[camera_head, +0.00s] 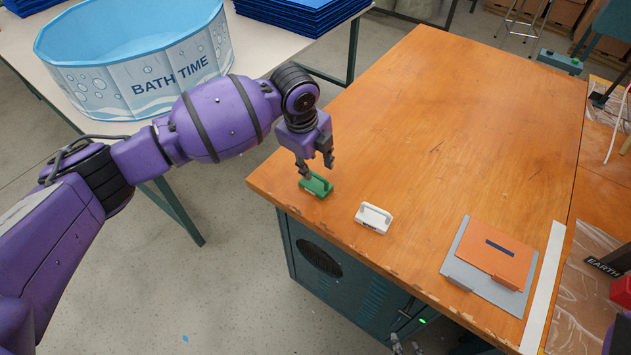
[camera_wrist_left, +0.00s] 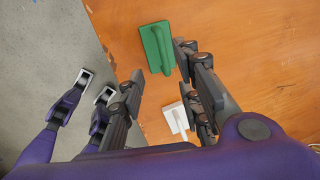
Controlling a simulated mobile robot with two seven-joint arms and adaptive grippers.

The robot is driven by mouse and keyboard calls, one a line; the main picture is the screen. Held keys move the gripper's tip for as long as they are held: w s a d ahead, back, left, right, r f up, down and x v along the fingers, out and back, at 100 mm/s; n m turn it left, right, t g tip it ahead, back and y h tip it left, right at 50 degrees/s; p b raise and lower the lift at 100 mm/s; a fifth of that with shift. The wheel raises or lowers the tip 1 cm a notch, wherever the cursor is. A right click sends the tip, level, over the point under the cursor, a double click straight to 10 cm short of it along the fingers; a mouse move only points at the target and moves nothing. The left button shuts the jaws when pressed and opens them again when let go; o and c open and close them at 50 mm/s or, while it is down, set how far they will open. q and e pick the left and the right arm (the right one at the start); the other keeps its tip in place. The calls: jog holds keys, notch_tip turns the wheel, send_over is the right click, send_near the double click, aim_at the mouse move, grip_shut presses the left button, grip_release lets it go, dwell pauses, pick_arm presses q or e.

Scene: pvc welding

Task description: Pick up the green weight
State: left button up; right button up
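The green weight (camera_head: 317,185) is a small green block with a raised handle, lying on the wooden table near its front left corner. It also shows in the left wrist view (camera_wrist_left: 150,40), its handle upward. My left gripper (camera_head: 317,169) is just above it, pointing down, its fingers apart. In the left wrist view my left gripper (camera_wrist_left: 159,60) is open, with the weight beyond and between the fingertips. I see no grip on the handle; whether a finger touches it I cannot tell. Small grey tips (camera_head: 405,345) at the bottom edge may be my right gripper, mostly cut off.
A white weight (camera_head: 374,218) stands close by on the wooden table (camera_head: 450,130); it also shows in the wrist view (camera_wrist_left: 176,118). An orange plate (camera_head: 492,252) on a grey plate (camera_head: 462,262) lies to the right. A bath tub (camera_head: 140,60) stands on another table. The table's far part is clear.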

aim_at(315, 175)
pick_arm(q)
jog(key=f, duration=0.1)
jog(key=w+f, duration=0.1)
jog(key=f, duration=0.3)
jog(key=shift+w+d, duration=0.15)
jog(key=shift+w, duration=0.15)
jog(key=shift+f, duration=0.35)
jog(key=shift+d, duration=0.1)
pick_arm(e)
jog(key=shift+w+a+r, duration=0.15)
jog(key=shift+w+a, duration=0.25)
jog(key=shift+w, duration=0.25)
pick_arm(q)
jog(key=shift+w+f, duration=0.1)
grip_shut()
pick_arm(e)
jog(key=shift+s+d, duration=0.15)
jog(key=shift+d, duration=0.15)
